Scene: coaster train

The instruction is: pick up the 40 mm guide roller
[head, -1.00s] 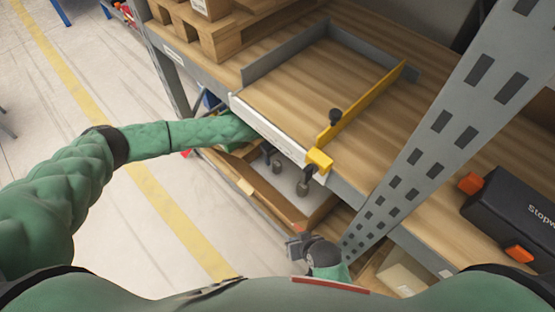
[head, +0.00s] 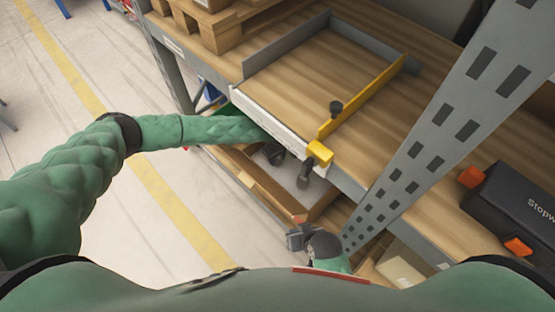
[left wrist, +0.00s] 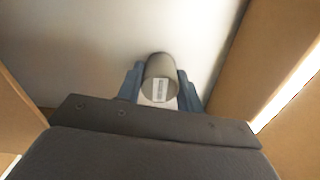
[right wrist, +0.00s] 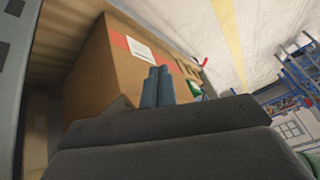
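In the left wrist view a grey cylindrical roller (left wrist: 161,70) with a white barcode label on its near end lies between the two blue fingers of my left gripper (left wrist: 160,88). The fingers are apart, one on each side of it; whether they touch it is unclear. In the head view my left gripper (head: 274,154) is over the lower tray, under the upper shelf's front edge, and hides that roller. No size marking is legible. My right gripper (right wrist: 157,86) is shut and empty; it shows low in the head view (head: 298,238).
A cardboard-sided tray (head: 262,191) surrounds the rollers, with its walls close to my left gripper. Above are the wooden shelf (head: 390,125), a yellow bar (head: 362,98) and a grey upright (head: 440,125). A cardboard box (right wrist: 120,65) is ahead of my right gripper.

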